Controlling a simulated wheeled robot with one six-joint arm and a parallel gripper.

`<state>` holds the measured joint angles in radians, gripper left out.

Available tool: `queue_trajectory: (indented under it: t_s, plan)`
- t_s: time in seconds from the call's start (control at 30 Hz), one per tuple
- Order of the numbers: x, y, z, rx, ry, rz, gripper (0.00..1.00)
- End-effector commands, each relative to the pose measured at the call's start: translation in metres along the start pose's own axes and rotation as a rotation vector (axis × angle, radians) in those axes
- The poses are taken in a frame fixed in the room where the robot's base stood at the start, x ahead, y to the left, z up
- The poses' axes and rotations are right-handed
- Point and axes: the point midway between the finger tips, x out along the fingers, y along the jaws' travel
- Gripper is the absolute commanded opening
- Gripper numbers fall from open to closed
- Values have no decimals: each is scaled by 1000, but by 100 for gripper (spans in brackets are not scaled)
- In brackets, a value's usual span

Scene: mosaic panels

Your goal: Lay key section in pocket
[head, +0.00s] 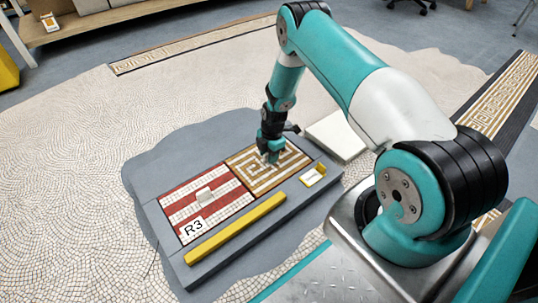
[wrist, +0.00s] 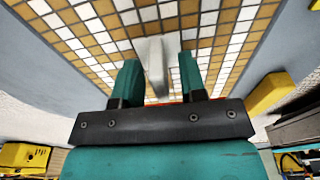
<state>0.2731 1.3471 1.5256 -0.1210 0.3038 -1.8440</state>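The key section (head: 288,176), a square panel with a brown-and-white key pattern, lies in the grey slab (head: 150,185), right beside a red-and-white striped panel (head: 180,211). I cannot tell whether it sits fully flush in its pocket. In the wrist view its tan and white tiles (wrist: 95,45) fill the upper middle. A pale upright handle (wrist: 154,65) stands on it. My gripper (head: 269,155) is low over the key section. In the wrist view my gripper's teal fingers (wrist: 159,80) are apart, one on each side of the handle, with gaps showing.
A yellow bar (head: 236,229) runs along the slab's front, with an R3 label (head: 193,228) near its left end. A small yellow-and-white block (head: 314,175) sits at the right. A pale flat slab (head: 338,136) lies behind. A patterned border strip (head: 190,46) lies at the back.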

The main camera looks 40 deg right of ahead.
Motion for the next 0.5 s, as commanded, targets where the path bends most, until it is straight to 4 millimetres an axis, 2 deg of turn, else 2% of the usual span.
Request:
queue_trajectory:
  t_s: [0.3, 0.37, 0.5]
  plan:
    - [-4, 0, 0, 0, -1, 1, 38]
    - [-11, 0, 0, 0, -1, 1, 38]
    - [-38, 1, 0, 1, -1, 2, 38]
